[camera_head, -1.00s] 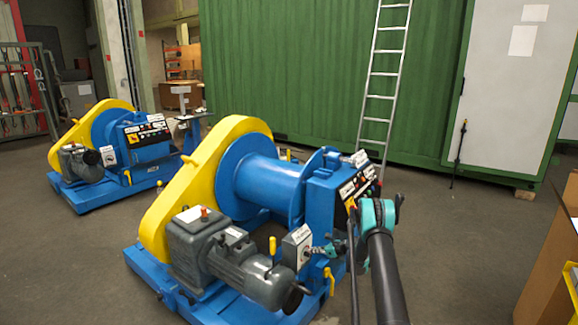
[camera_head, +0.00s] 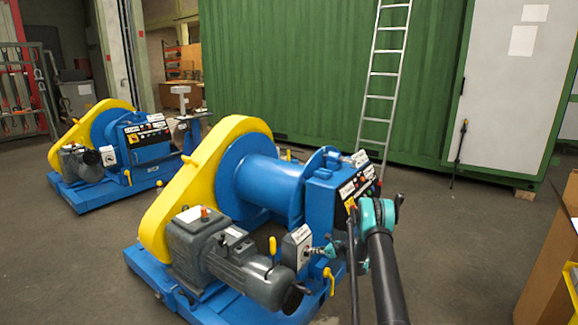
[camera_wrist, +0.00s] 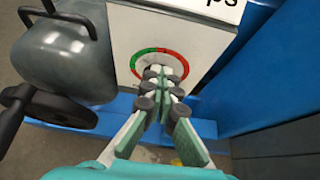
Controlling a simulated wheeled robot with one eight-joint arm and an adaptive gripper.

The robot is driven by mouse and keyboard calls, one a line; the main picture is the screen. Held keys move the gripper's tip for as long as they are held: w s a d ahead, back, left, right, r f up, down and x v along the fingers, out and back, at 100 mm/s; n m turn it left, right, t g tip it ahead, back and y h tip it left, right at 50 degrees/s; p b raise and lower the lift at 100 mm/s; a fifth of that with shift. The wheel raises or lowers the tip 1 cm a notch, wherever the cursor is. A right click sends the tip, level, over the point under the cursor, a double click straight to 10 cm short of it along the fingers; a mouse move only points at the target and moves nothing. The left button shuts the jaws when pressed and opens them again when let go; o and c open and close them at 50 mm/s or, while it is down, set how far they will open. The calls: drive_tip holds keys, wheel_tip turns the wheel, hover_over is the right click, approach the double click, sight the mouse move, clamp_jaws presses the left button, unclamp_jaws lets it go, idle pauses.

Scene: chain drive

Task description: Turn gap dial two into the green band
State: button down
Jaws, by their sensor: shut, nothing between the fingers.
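A gap dial (camera_wrist: 159,67) shows in the wrist view as a ring with a green arc on its upper left and red around the rest. It sits on the face of a pale box (camera_wrist: 185,28). My gripper (camera_wrist: 162,80) is in front of the dial, its fingertips together with nothing between them, covering the dial's middle and lower part. The pointer is hidden. In the head view the pale box (camera_head: 297,247) is beside the motor of the nearer winch, and my gripper (camera_head: 318,252) reaches its right face. I cannot tell whether the fingertips touch the dial.
The nearer blue and yellow winch (camera_head: 262,185) carries the box, with a grey motor (camera_head: 245,270) left of it. A second winch (camera_head: 110,150) stands behind at left. A ladder (camera_head: 385,80) leans on a green container (camera_head: 290,70). A cardboard box (camera_head: 548,255) stands at right.

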drive_tip(key=shift+r, duration=0.2)
drive_tip(key=shift+r, duration=0.2)
drive_tip(key=s+d, duration=0.2)
drive_tip(key=d, duration=0.1)
drive_tip(key=s+d, duration=0.1)
drive_tip(key=shift+s+d, duration=0.25)
drive_tip(key=shift+d, duration=0.15)
drive_tip(key=shift+d, duration=0.15)
